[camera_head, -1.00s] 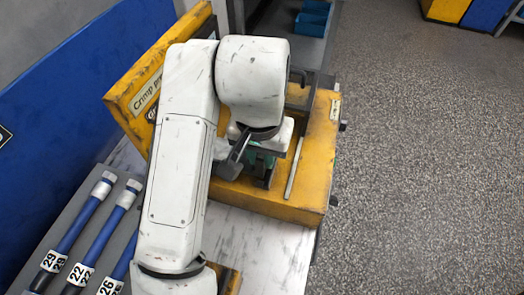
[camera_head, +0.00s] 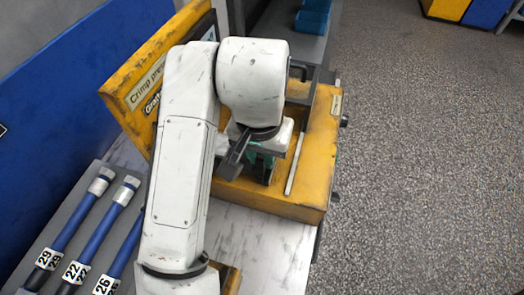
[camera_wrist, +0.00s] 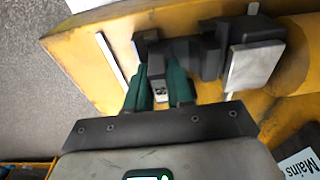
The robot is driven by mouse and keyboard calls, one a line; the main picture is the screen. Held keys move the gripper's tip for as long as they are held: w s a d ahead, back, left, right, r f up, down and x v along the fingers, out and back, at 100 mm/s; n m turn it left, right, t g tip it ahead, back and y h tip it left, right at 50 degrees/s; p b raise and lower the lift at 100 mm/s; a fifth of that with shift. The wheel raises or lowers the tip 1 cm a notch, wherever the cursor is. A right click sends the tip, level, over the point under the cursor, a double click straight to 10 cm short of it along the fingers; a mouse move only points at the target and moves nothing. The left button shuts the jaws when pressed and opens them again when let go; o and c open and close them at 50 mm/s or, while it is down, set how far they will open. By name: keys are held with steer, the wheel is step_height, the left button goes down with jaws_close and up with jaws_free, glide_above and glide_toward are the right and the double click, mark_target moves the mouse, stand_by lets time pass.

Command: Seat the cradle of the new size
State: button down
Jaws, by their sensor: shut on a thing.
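My gripper (camera_wrist: 160,88) has two green fingers and is shut on a small dark cradle (camera_wrist: 160,96) with a pale marking, which shows between the fingertips in the wrist view. The cradle is at the dark die holder (camera_wrist: 185,50) of the yellow crimp press (camera_wrist: 100,62); I cannot tell whether it is fully seated. In the head view, the press (camera_head: 268,200) is at centre, and my arm covers much of it. My gripper there (camera_head: 262,163) is partly visible beneath the wrist, and the cradle is mostly hidden.
A light metal block (camera_wrist: 252,64) sits beside the die holder. A pale rod (camera_head: 299,165) lies along the press top. Several blue hoses with number tags (camera_head: 75,272) lie at lower left. Blue bins (camera_head: 313,18) stand behind the press. Grey floor is open at right.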

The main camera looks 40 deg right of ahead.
steer(key=c, duration=0.9)
jaws_free()
steer(key=shift+f, duration=0.1)
steer(key=r, duration=0.3)
steer(key=r+p, duration=0.1)
steer(key=r, duration=0.3)
steer(key=a+r, duration=0.1)
steer(key=r, duration=0.2)
steer(key=shift+s+r+p, duration=0.4)
